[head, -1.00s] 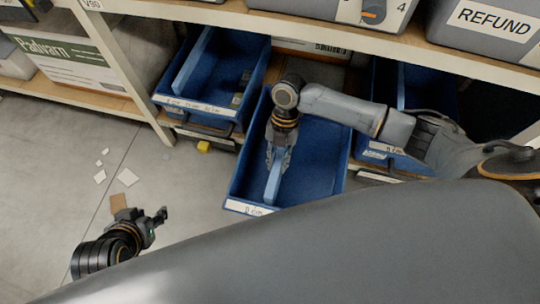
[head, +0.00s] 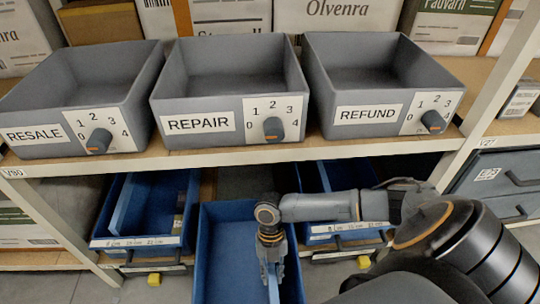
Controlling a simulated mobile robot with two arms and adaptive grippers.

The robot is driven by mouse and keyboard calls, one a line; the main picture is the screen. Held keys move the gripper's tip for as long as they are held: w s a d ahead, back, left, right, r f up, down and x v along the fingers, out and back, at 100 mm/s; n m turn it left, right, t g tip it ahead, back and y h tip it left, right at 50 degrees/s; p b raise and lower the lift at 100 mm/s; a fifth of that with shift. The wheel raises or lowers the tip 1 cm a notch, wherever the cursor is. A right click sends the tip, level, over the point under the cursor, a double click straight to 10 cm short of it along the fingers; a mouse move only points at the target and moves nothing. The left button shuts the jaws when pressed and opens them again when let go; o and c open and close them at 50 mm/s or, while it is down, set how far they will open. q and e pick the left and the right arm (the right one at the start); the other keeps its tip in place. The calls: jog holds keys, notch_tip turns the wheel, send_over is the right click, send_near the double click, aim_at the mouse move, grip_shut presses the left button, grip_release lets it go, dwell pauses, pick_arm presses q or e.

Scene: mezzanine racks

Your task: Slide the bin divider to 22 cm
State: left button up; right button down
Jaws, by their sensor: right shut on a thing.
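The middle blue bin (head: 207,245) is pulled out below the shelf; its front end is cut off by the lower picture edge. The light-blue bin divider (head: 272,288) stands in it, its near end showing just below the gripper. My right gripper (head: 271,268) reaches down into the bin and is shut on the divider. The fingers and wrist hide part of the divider, and the bin's label is out of view. My left gripper is not in view.
A left blue bin (head: 180,243) with its own divider and cm marks, and a right blue bin (head: 312,235), flank it. Above, a shelf edge (head: 230,160) carries grey bins marked RESALE (head: 35,134), REPAIR (head: 197,124) and REFUND (head: 367,114), each with a dial.

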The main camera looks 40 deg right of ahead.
jog(key=c, duration=1.2)
grip_release()
jog(key=shift+s+d, duration=0.2)
jog(key=shift+d, duration=0.1)
jog(key=shift+o, duration=0.2)
jog(key=shift+w+r, duration=0.15)
jog(key=shift+r, duration=0.1)
jog(key=v, duration=0.7)
